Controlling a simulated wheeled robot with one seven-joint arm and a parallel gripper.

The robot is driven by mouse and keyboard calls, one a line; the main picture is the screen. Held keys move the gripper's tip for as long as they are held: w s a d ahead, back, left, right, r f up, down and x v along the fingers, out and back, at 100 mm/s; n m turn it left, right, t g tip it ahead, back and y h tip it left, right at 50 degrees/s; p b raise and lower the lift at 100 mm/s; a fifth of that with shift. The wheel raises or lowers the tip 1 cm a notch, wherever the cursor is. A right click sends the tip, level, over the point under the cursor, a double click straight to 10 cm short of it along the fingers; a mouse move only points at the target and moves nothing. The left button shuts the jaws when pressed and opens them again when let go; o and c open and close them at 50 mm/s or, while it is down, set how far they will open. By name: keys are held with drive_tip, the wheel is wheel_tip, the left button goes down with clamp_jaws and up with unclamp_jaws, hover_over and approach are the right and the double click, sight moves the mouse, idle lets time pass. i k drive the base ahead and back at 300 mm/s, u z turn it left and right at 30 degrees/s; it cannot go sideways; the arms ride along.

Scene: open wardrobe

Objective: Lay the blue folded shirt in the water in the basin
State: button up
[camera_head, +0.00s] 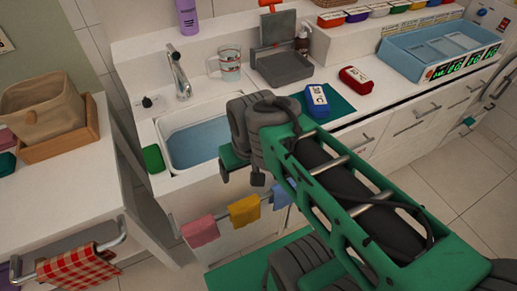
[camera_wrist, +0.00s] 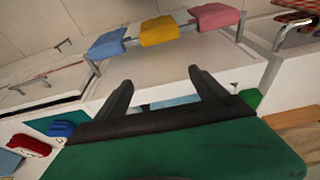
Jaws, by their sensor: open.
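The blue folded shirt (camera_head: 317,101), with a white patch, lies on a green mat (camera_head: 341,107) on the counter, right of the basin. It also shows at the lower left of the wrist view (camera_wrist: 61,129). The basin (camera_head: 163,147) is sunk in the counter and holds blue water (camera_head: 197,142); my arm covers its right part. A strip of the water shows between my fingers in the wrist view (camera_wrist: 176,101). My gripper (camera_wrist: 160,88) is open and empty, near the basin's front edge, apart from the shirt. In the head view my arm hides its fingers.
A red folded item (camera_head: 356,80) lies beside the mat. A tap (camera_head: 178,75), a glass jug (camera_head: 230,66) and a grey stand (camera_head: 284,67) are behind. A green block (camera_head: 153,158) sits left of the basin. Pink, yellow and blue cloths hang on the front rail (camera_head: 225,215).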

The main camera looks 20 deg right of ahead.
sight(211, 144)
drive_tip(key=u, duration=3.1)
drive_tip(key=k, duration=0.65)
drive_tip(key=z, duration=1.05)
